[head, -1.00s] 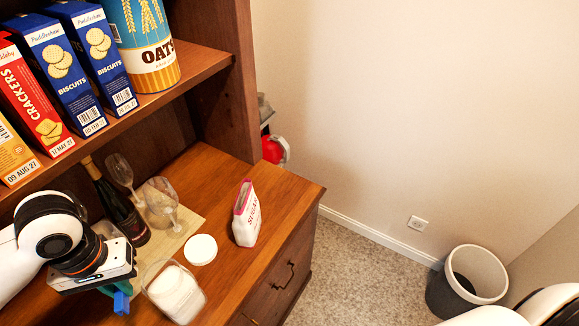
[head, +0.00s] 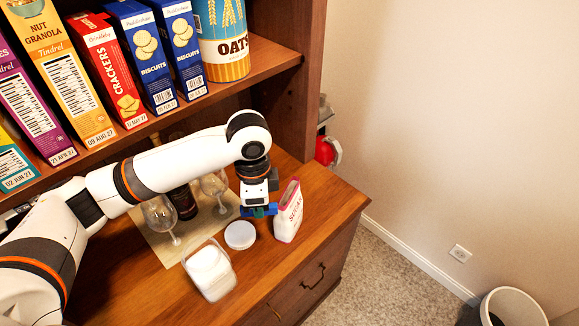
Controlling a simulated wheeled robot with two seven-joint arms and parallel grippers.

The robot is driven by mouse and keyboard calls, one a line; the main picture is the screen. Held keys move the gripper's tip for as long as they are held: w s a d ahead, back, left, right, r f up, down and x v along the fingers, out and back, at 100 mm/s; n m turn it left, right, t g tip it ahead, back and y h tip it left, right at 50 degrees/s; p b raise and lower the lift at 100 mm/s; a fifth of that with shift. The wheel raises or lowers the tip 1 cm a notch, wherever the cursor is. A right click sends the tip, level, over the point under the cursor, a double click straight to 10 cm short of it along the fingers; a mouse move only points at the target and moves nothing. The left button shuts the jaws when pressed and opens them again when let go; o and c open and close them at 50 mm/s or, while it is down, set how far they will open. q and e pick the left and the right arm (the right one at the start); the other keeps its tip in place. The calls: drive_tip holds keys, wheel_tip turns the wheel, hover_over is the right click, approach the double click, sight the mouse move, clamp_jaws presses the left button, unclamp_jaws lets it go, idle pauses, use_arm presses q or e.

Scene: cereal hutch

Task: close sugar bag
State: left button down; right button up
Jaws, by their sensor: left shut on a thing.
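The sugar bag (head: 288,215), white with red lettering and a pinkish-red top edge, stands upright on the wooden counter near its right end. My left gripper (head: 260,211) reaches down just left of the bag and is shut on a small blue thing (head: 265,210) that looks like a clip. The clip is close to the bag's left side; whether it touches the bag I cannot tell. The fingers partly hide the clip. My right gripper is out of view.
A round white lid (head: 240,235) and a clear container with white contents (head: 210,270) stand in front of the gripper. Wine glasses (head: 160,213) and a dark bottle (head: 182,200) stand on a mat. A shelf with boxes and an oats tin (head: 222,45) overhangs behind.

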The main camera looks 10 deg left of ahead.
use_arm(q)
drive_tip(key=w+d+m+p, duration=0.1)
drive_tip(key=w+m, duration=0.2)
drive_tip(key=m, duration=0.4)
drive_tip(key=w+d+m+p, duration=0.1)
drive_tip(key=w+m, duration=0.3)
drive_tip(key=m, duration=0.4)
drive_tip(key=w+d+m+p, duration=0.1)
drive_tip(key=w+m, duration=0.3)
drive_tip(key=m, duration=0.4)
drive_tip(key=shift+d+f, duration=0.15)
drive_tip(key=shift+d, duration=0.4)
drive_tip(key=shift+f+m, duration=0.15)
drive_tip(key=shift+m, duration=0.25)
drive_tip(key=shift+f+b, duration=0.75)
drive_tip(key=shift+b, duration=0.3)
drive_tip(key=shift+f, duration=0.6)
drive_tip(key=shift+p, duration=0.65)
